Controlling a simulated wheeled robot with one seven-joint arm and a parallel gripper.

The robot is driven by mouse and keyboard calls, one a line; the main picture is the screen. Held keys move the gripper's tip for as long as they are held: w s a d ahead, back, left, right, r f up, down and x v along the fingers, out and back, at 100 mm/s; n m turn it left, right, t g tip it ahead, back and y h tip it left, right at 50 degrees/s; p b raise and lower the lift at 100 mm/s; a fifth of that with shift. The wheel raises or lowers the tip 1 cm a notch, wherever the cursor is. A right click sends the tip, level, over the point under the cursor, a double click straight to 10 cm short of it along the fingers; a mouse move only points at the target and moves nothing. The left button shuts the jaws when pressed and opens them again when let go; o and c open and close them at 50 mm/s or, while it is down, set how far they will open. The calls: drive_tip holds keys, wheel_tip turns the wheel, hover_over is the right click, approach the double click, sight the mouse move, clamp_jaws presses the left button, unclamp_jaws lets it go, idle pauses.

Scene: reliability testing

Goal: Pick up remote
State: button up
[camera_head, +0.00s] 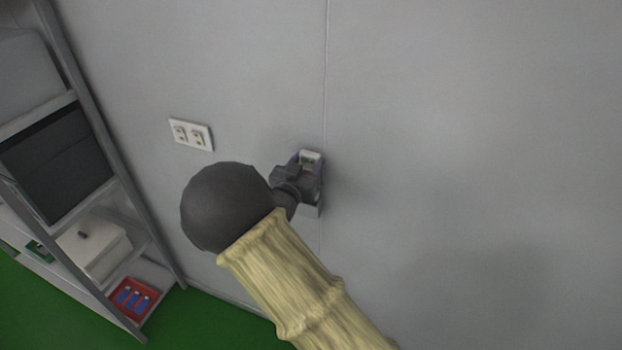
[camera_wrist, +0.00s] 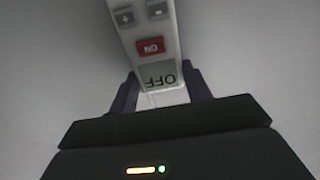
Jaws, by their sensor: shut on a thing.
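The remote (camera_wrist: 151,30) is a white, slim handset. In the wrist view it shows a red ON button, two grey buttons marked plus and minus, and a small grey screen reading OFF, upside down. In the head view only a pale part of the remote (camera_head: 310,158) shows beside the wall. My gripper (camera_wrist: 160,95) is shut on the remote, with one dark finger on each side of its screen end. In the head view my gripper (camera_head: 308,178) is close to the wall, and my arm hides part of it.
A grey wall (camera_head: 450,130) fills most of the head view, with a white double socket (camera_head: 191,134) left of my gripper. A metal shelf rack (camera_head: 100,130) stands at the left, holding a dark bin (camera_head: 58,160), a white box (camera_head: 93,247) and a red tray (camera_head: 146,311). The floor is green.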

drive_tip(key=shift+r, duration=0.7)
drive_tip(key=b+v, duration=0.6)
drive_tip(key=v, duration=1.2)
drive_tip(key=shift+r, duration=0.25)
